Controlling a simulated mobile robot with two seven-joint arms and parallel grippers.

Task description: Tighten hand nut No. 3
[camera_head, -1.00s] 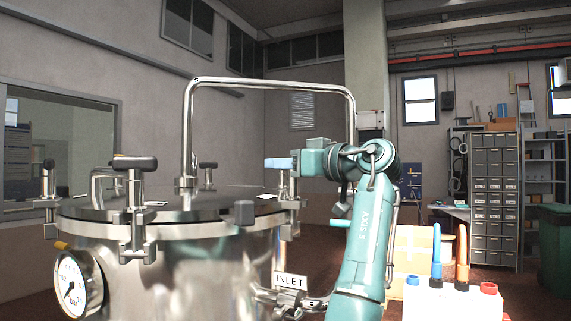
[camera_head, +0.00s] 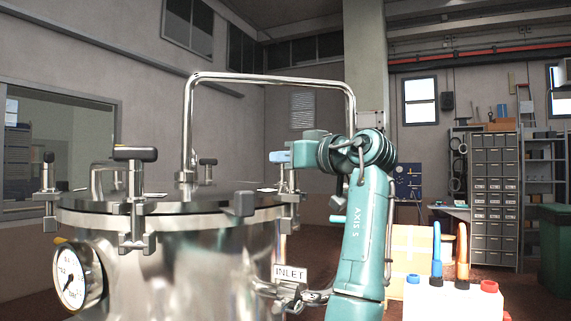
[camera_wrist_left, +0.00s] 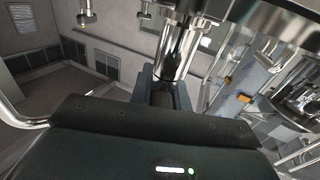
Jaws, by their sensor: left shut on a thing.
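A steel vessel (camera_head: 190,255) with a round lid stands at the left of the head view. Several clamps with T-handled hand nuts ring the lid, such as the dark one at the front (camera_head: 134,153). No number on them can be read. In the left wrist view the dark fingers (camera_wrist_left: 163,92) close around the nut's dark handle, above a shiny post (camera_wrist_left: 176,55). The gripper body hides part of it. My right gripper is out of view.
A tall bent steel pipe (camera_head: 270,78) arches over the lid. A pressure gauge (camera_head: 75,278) and an INLET tag (camera_head: 290,273) are on the vessel's side. A white box (camera_head: 452,300) with coloured tools stands at the lower right; drawers (camera_head: 494,200) stand behind.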

